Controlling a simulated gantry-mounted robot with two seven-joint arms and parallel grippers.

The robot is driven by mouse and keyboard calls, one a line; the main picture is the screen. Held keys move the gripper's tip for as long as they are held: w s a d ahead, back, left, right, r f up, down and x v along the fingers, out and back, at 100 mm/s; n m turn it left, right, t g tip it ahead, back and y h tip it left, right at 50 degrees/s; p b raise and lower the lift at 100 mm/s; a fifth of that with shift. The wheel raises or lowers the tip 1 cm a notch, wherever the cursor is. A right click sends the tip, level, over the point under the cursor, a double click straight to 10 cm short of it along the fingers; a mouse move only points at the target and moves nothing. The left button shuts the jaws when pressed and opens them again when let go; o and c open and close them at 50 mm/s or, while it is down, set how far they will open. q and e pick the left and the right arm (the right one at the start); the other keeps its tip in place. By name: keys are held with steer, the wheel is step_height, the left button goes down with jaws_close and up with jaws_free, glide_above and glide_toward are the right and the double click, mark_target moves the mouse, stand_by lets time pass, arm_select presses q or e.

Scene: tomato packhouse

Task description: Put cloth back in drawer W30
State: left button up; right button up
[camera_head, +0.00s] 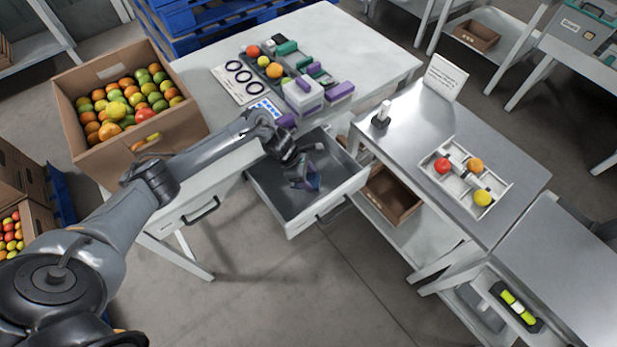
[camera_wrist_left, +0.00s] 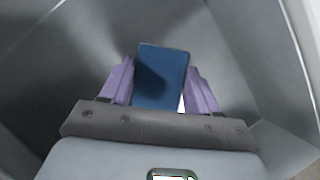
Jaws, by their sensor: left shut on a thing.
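A drawer (camera_head: 272,188) stands pulled open from the white table, its grey interior empty apart from what I hold. No label W30 is legible on it. My left gripper (camera_head: 304,177) reaches down into the drawer. Its purple fingers are shut on a folded dark blue cloth (camera_head: 314,181). In the left wrist view the cloth (camera_wrist_left: 160,76) sits between both fingers, above the grey drawer floor (camera_wrist_left: 240,60). I cannot tell whether the cloth touches that floor. My right gripper is not in view.
A cardboard box of fruit (camera_head: 100,160) stands at left. A steel table (camera_head: 400,130) with a divided tray (camera_head: 440,172) stands right of the drawer. Floor before the drawer is clear.

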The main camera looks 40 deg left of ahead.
arm_select(q)
steer(key=shift+f, duration=0.1)
steer(key=o, duration=0.9)
steer(key=shift+o, duration=0.2)
steer(key=shift+r, duration=0.25)
steer(key=shift+a+r, duration=0.2)
steer(key=shift+r, duration=0.1)
steer(key=p+v, duration=0.2)
steer(key=v, duration=0.9)
steer(key=shift+p, duration=0.4)
